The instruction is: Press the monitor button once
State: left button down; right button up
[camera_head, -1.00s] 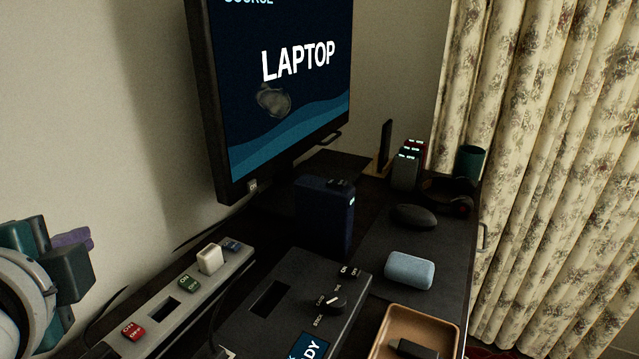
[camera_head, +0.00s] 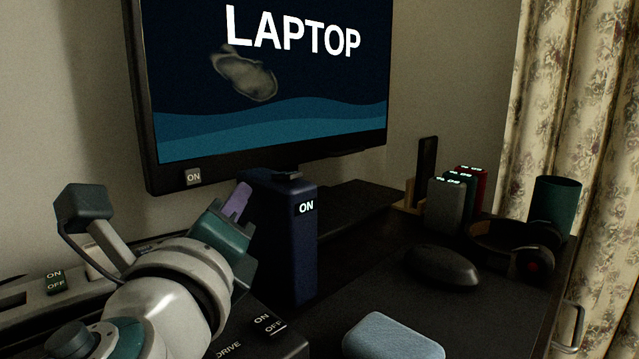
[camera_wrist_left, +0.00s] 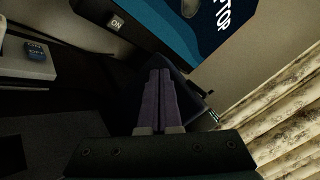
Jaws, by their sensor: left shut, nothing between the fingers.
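The monitor (camera_head: 265,120) stands at the back with "LAPTOP" on its dark blue screen. Its small grey button (camera_head: 193,177), marked "ON", sits at the lower left of the bezel. The button also shows at the top of the left wrist view (camera_wrist_left: 117,22). My left gripper (camera_head: 240,197) is below and to the right of the button in the head view, apart from it. Its purple fingers (camera_wrist_left: 160,100) are shut with nothing between them, pointing toward the monitor's lower edge. My right gripper is not in view.
A dark blue box (camera_head: 303,240) marked "ON" stands just right of my left gripper. A power strip (camera_head: 20,290) lies at the left. A black mouse (camera_head: 441,265), a light blue case (camera_head: 392,338), headphones (camera_head: 515,245) and a green cup (camera_head: 555,205) occupy the right.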

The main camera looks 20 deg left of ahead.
aim_at(198, 184)
pick_arm(q)
jog(key=shift+s+a, duration=0.15)
jog(key=shift+a, duration=0.05)
jog(key=shift+w+a, duration=0.6)
jog(key=shift+a, duration=0.75)
jog(key=shift+w+a, duration=0.55)
jog(key=shift+a, duration=0.75)
jog(key=shift+w+a, duration=0.6)
jog(key=shift+a, duration=0.75)
jog(key=shift+w+a, duration=0.15)
jog(key=shift+a, duration=0.25)
jog(key=shift+w+a, duration=0.15)
jog(key=shift+a, duration=0.2)
jog(key=shift+d, duration=0.1)
jog(key=shift+s+d, duration=0.35)
jog(key=shift+d, duration=0.3)
jog(key=shift+s+d, duration=0.3)
jog(key=shift+d, duration=0.5)
jog(key=shift+s+d, duration=0.35)
jog(key=shift+d, duration=0.4)
jog(key=shift+s+d, duration=0.3)
jog(key=shift+d, duration=0.5)
